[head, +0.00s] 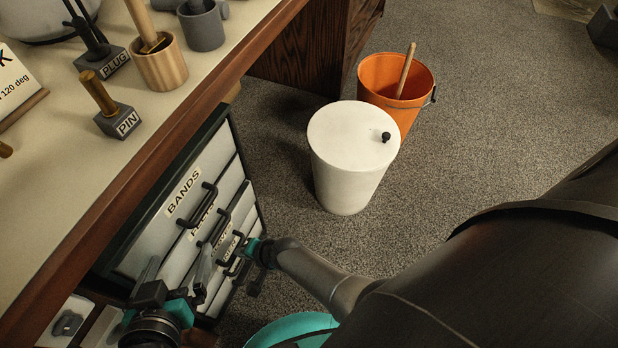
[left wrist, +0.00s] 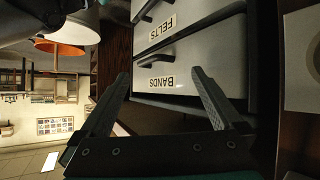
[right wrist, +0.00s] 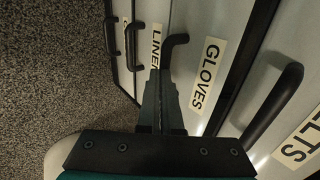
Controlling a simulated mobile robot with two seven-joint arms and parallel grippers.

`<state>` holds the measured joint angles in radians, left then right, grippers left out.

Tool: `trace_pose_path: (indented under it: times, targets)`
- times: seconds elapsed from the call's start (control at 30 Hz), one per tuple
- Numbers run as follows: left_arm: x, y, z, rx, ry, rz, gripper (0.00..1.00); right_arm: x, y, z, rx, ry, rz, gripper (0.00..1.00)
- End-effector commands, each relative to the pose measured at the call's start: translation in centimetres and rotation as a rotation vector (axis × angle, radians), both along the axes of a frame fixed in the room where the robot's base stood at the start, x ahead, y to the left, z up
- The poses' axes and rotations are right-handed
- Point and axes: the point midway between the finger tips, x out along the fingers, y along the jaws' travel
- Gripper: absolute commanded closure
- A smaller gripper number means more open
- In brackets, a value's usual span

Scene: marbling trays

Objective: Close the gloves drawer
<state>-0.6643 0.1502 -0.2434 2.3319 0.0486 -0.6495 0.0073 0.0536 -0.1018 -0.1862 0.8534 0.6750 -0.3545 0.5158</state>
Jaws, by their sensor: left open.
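The gloves drawer (right wrist: 222,62) is a pale front with a GLOVES label, between the felts and liners drawers in the right wrist view. In the head view its front seems to stand out a little from the cabinet; how far I cannot tell. Its dark handle (right wrist: 175,44) shows beyond my right fingertips. My right gripper (right wrist: 161,80) has its fingers close together at this handle, seemingly around it; the fingers hide most of it. My left gripper (left wrist: 152,90) is open and empty before the bands drawer (left wrist: 185,78). The left gripper (head: 172,298) also shows low in the head view.
The worktop (head: 60,170) overhangs the cabinet and bears a pin block (head: 115,120), a plug block (head: 100,62) and a wooden cup (head: 160,68). A white lidded bin (head: 345,165) and an orange bucket (head: 385,75) stand on the carpet to the right. Carpet between bin and cabinet is clear.

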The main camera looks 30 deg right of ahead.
Motion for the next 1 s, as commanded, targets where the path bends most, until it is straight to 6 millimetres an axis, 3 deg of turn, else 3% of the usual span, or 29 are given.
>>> trace_pose_path:
  times: [0.27, 1.0]
  targets:
    - [0.15, -0.48, 0.17, -0.023, -0.041, -0.003, 0.00, 1.14, 0.79, -0.05, -0.001, 0.000, -0.001, 1.00]
    - [0.06, -0.10, 0.13, -0.004, -0.008, -0.001, 0.00, 1.05, 0.99, 0.26, 0.001, -0.002, -0.001, 1.00]
